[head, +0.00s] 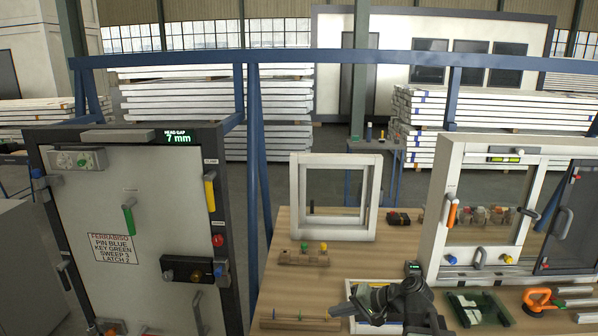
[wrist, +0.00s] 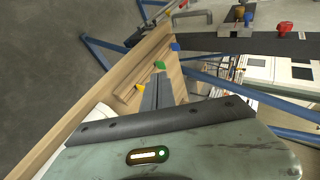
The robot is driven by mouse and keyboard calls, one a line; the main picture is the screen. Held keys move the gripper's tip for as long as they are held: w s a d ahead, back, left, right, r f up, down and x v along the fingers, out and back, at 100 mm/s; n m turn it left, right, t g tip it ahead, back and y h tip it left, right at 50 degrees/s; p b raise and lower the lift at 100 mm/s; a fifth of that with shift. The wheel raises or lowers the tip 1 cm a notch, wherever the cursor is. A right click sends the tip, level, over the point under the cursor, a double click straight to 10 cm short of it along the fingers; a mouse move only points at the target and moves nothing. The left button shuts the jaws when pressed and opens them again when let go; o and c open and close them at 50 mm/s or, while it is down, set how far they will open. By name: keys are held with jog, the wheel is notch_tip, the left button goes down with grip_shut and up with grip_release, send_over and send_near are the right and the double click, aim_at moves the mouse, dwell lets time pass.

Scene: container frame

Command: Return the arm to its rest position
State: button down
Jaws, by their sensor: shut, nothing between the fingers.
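My arm (head: 405,302) is folded low over the near middle of the wooden workbench (head: 335,268) in the head view. In the wrist view my gripper (wrist: 158,82) shows as two grey fingers close together, shut and empty. They point toward a wooden block with coloured pegs (wrist: 130,92). The same kind of block (head: 303,257) stands on the bench, left of my arm in the head view. Parts of the bench beneath my arm are hidden.
A grey door panel (head: 145,225) with coloured latches stands at left. A white empty frame (head: 336,196) stands on the bench, and a white window unit (head: 437,235) is at right. A green tray (head: 480,308) and an orange suction handle (head: 537,298) lie at front right.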

jog(key=s+a+f+n+g+h, duration=0.3)
jog(key=s+f+n+g+h, duration=0.1)
jog(key=s+f+h, duration=0.3)
jog(key=s+d+f+h, duration=0.1)
jog(key=s+d+h, duration=0.1)
jog(key=d, duration=0.6)
jog(key=shift+s+d+g+h+p, duration=0.15)
jog(key=shift+s+g+h+p, duration=0.2)
jog(key=shift+g+h, duration=0.05)
jog(key=shift+f, duration=0.1)
